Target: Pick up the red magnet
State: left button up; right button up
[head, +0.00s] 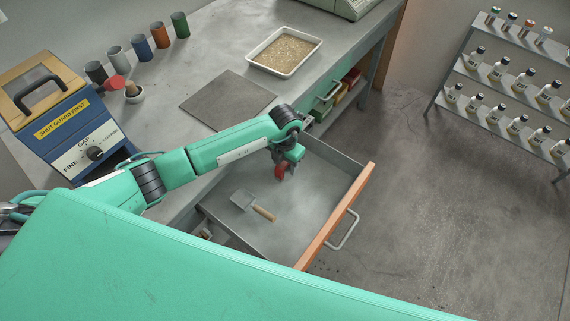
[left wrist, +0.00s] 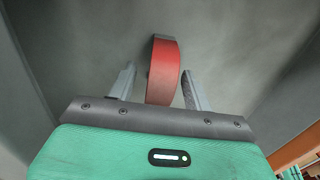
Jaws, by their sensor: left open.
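The red magnet (head: 281,173) is in the open drawer (head: 318,246), near its inner side, partly hidden by my left gripper (head: 287,170). In the left wrist view, the magnet (left wrist: 164,68) is a red block with a rounded face. It stands between the two spread fingers of the left gripper (left wrist: 159,88), with a visible gap at the left finger and a narrower one at the right. The gripper is open; I cannot tell whether either finger touches the magnet. My right gripper is not in view.
A scoop with a wooden handle (head: 263,213) lies in the drawer, left of the gripper. The drawer's orange front (head: 337,216) and metal walls bound the space. On the bench are a sand tray (head: 265,66), a grey mat (head: 227,100), several cups and a blue machine (head: 65,125).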

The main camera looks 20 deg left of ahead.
pick_arm(q)
jog(key=shift+f, duration=0.25)
jog(key=shift+c, duration=1.1)
grip_shut()
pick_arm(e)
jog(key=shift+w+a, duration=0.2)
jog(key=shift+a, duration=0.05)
pick_arm(q)
jog(key=shift+r, duration=0.15)
